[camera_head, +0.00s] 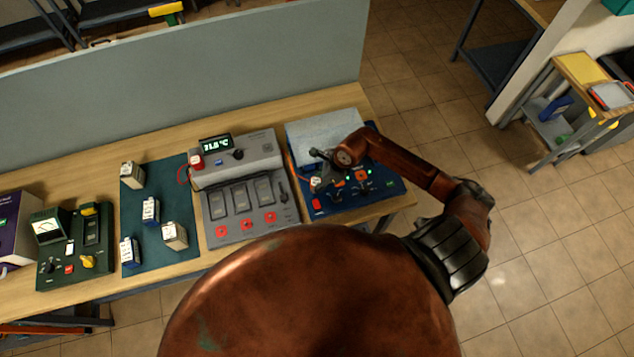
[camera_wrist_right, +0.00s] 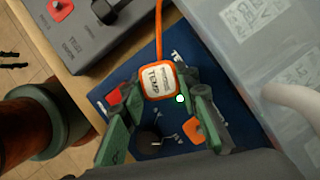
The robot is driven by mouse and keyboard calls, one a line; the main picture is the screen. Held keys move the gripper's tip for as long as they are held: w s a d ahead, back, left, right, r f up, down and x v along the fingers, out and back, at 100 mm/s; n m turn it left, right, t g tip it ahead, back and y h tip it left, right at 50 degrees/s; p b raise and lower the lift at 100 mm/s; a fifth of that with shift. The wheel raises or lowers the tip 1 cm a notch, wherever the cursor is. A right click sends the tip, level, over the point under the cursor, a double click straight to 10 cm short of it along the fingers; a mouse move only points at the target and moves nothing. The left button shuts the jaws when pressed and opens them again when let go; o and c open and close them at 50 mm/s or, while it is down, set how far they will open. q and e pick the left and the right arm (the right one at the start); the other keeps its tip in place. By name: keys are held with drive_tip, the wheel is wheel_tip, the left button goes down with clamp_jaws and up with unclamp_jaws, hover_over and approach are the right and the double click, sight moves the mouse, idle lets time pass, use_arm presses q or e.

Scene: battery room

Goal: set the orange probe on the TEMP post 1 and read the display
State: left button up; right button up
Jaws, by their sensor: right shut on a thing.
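The orange probe (camera_wrist_right: 158,82) shows in the right wrist view as a white block with an orange rim and the word TEMP, with an orange cable running up from it. My right gripper (camera_wrist_right: 160,98) is shut on it, above the dark blue panel (camera_wrist_right: 100,94). In the head view my right gripper (camera_head: 322,168) is over the blue panel (camera_head: 385,190), and the probe is hard to make out there. I cannot tell which post is TEMP post 1, or whether the probe touches one. A lit display (camera_head: 217,144) stands on the grey tester (camera_head: 245,175); its digits are too small to read surely. My left gripper is out of view.
A grey translucent box (camera_head: 325,132) sits close behind the right gripper. On the blue panel are a red part (camera_wrist_right: 114,97), an orange part (camera_wrist_right: 193,132) and a black knob (camera_wrist_right: 148,142). A teal mat (camera_head: 170,205) with several batteries lies left of the tester.

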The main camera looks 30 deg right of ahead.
drive_tip(key=shift+f+b, duration=0.45)
drive_tip(key=shift+f, duration=0.1)
idle(0.4)
drive_tip(key=o, duration=0.9)
drive_tip(key=shift+r, duration=0.1)
drive_tip(key=shift+p+v, duration=3.05)
drive_tip(key=shift+v, duration=2.35)
